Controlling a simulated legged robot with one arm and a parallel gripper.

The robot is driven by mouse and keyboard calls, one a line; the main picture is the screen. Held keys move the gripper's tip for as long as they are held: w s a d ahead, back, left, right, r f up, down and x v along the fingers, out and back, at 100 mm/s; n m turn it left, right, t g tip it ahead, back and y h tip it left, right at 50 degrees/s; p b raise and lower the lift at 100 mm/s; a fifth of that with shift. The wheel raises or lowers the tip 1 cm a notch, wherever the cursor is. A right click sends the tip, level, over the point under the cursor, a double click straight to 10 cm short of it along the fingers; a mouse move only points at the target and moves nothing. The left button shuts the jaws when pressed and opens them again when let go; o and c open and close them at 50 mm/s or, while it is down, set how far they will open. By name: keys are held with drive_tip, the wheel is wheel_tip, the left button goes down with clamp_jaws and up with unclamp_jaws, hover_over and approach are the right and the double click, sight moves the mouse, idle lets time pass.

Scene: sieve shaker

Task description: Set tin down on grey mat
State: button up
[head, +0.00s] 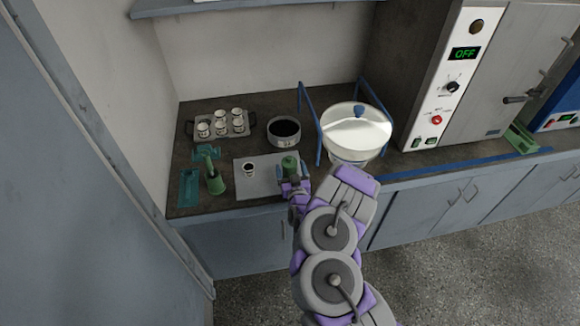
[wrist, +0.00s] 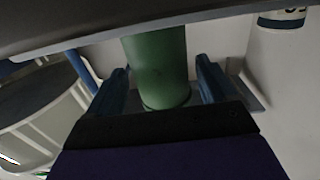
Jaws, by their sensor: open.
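The green tin (head: 289,161) stands upright at the right part of the grey mat (head: 243,188). In the wrist view the tin (wrist: 158,70) sits between my two blue fingers, with its far end meeting the grey surface. My gripper (head: 292,173) is at the tin's near side, its fingers open. The wrist view shows my gripper (wrist: 161,75) with gaps between the tin and both fingers. The tin's lower part is partly hidden by my gripper in the head view.
A small white cup (head: 249,169) stands on the mat left of the tin.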

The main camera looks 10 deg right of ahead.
drive_tip(key=s+p, duration=0.3)
drive_tip(key=s, duration=0.7)
drive_tip(key=shift+s+p, duration=0.35)
drive_tip(key=shift+p, duration=0.05)
drive_tip(key=w+a+r+n+g+y, duration=0.3)
drive_tip(key=w+a+r+y, duration=0.15)
drive_tip(key=a, duration=0.25)
drive_tip(key=s+a+r+n+g, duration=0.25)
drive_tip(key=s+r+g, duration=0.2)
drive_tip(key=r, duration=0.25)
drive_tip(key=s+d+r+m+g+h, duration=0.1)
drive_tip(key=s+d+r+g, duration=0.2)
drive_tip(key=s+r, duration=0.4)
drive_tip(key=s+d+r+m+g+h, duration=0.2)
drive_tip(key=s+r+g, duration=0.3)
drive_tip(key=s, duration=1.5)
drive_tip(key=s+d+r+m+g+h, duration=0.1)
drive_tip(key=s+d+r+g, duration=0.3)
drive_tip(key=s+r, duration=0.5)
drive_tip(key=s+m, duration=0.1)
drive_tip(key=s, duration=0.3)
drive_tip(key=shift+s+d+r, duration=0.15)
drive_tip(key=shift+s, duration=0.2)
drive_tip(key=shift+m+h, duration=0.25)
